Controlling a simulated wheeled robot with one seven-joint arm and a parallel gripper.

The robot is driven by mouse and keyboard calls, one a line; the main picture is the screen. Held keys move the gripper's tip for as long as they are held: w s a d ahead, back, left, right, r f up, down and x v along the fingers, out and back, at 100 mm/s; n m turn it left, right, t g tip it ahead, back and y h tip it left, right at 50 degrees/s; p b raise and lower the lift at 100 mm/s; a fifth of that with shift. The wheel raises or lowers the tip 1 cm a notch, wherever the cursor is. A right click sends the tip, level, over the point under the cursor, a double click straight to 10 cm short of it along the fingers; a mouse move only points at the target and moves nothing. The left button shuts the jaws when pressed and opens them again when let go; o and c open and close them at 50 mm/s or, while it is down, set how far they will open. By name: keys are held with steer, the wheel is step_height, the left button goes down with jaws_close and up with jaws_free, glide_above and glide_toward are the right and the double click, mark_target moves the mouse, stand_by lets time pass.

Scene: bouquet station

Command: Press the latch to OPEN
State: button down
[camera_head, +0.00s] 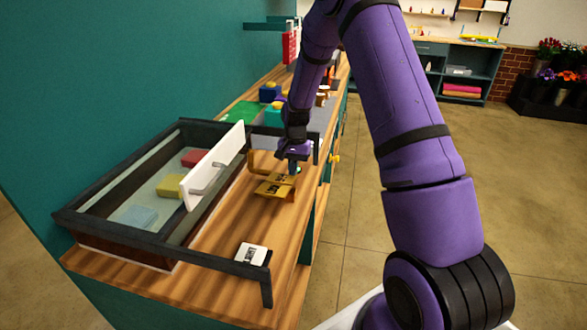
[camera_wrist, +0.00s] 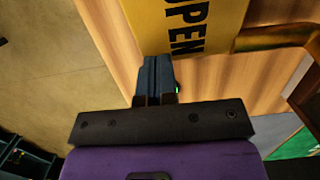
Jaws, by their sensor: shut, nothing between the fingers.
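The latch is a yellow plate (camera_head: 273,188) with dark lettering on the wooden counter in the head view. In the wrist view the yellow plate (camera_wrist: 188,22) fills the top middle, and its letters read "OPEN". My gripper (camera_head: 292,170) is just above or beside the far edge of the plate. In the wrist view my gripper (camera_wrist: 155,70) is shut and empty, with its fingertips near the plate's lower edge. I cannot tell whether the fingertips touch the plate. The plate's far end is partly hidden by my gripper in the head view.
A dark-framed glass-topped case (camera_head: 120,175) stands left of the plate, with a white panel (camera_head: 213,165) upright along it. A white labelled block (camera_head: 251,254) lies nearer on the counter (camera_head: 215,240). A dark rail runs along the near end. Open floor lies to the right.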

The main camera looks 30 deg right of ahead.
steer(key=shift+s+d+f, duration=0.1)
steer(key=shift+s+f, duration=0.1)
steer(key=shift+f, duration=0.05)
step_height(320, 180, up, 14)
steer(key=w+d, duration=0.2)
steer(key=w, duration=0.1)
steer(key=shift+d, duration=0.2)
steer(key=shift+s, duration=0.1)
steer(key=s+a+r+n+t, duration=0.2)
steer(key=s+a+r, duration=0.2)
steer(key=s+r, duration=0.45)
steer(key=s+a+r+n+t, duration=0.1)
steer(key=s+a+r+n, duration=0.3)
steer(key=s+r, duration=0.5)
steer(key=s+a+r+n+t, duration=0.1)
steer(key=s+a, duration=0.1)
steer(key=s, duration=0.7)
steer(key=s+a+r+n+t+h, duration=0.1)
steer(key=s+a+r+n+t, duration=0.1)
steer(key=s, duration=0.8)
steer(key=shift+a, duration=0.45)
steer(key=c, duration=1.8)
jaws_free()
steer(key=shift+c, duration=0.2)
